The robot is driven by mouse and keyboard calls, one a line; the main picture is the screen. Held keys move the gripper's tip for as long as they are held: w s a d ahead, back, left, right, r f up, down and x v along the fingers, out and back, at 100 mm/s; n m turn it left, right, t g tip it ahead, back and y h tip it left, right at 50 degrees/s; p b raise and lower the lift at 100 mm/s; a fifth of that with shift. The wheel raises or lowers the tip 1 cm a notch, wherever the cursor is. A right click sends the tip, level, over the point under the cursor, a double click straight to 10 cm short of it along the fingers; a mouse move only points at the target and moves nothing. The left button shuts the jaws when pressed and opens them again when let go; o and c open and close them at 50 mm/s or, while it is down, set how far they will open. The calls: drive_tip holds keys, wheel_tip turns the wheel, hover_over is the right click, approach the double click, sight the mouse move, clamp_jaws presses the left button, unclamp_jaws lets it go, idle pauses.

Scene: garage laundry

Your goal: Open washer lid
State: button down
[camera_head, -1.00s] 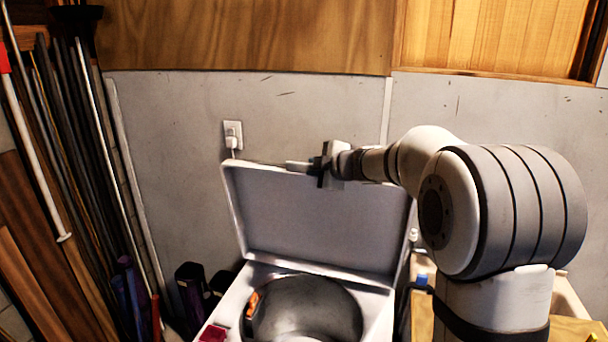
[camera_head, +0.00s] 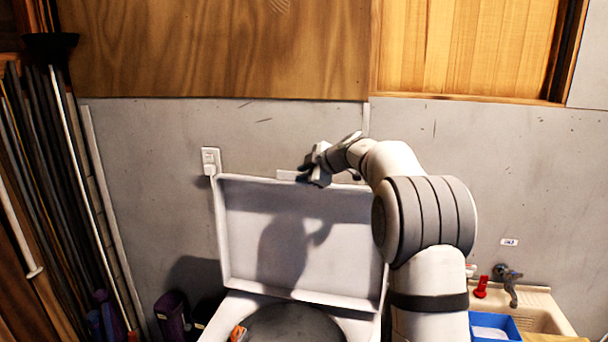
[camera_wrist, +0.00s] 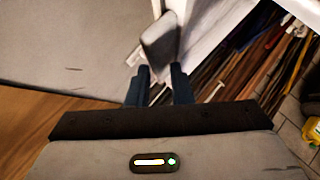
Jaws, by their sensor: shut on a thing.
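The washer lid (camera_head: 345,235) is a pale rectangular panel standing raised, almost upright, at the back of the washer (camera_head: 216,309). The dark round drum opening (camera_head: 290,325) shows below it, cut off by the picture's bottom. My gripper (camera_head: 303,175) is at the lid's top edge, right of the middle, shut on the lid handle (camera_head: 287,175). In the wrist view, a grey block, the handle (camera_wrist: 160,40), shows at and beyond the tips of my two dark fingers (camera_wrist: 160,80). The exact contact is hard to see.
A grey wall stands close behind the lid, with an outlet and plug (camera_head: 210,160). Long poles and boards (camera_head: 50,170) lean at the left. A sink (camera_head: 540,312) with a tap and a blue bin (camera_head: 492,326) are at the right.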

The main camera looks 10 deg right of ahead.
drive_tip(key=shift+f, duration=0.4)
drive_tip(key=c, duration=1.6)
unclamp_jaws()
drive_tip(key=shift+c, duration=0.2)
drive_tip(key=shift+o, duration=0.6)
drive_tip(key=shift+w, duration=0.15)
drive_tip(key=shift+w+r, duration=0.1)
drive_tip(key=b+v, duration=0.1)
drive_tip(key=v, duration=0.6)
drive_tip(key=shift+s+r, duration=0.2)
drive_tip(key=shift+s, duration=0.1)
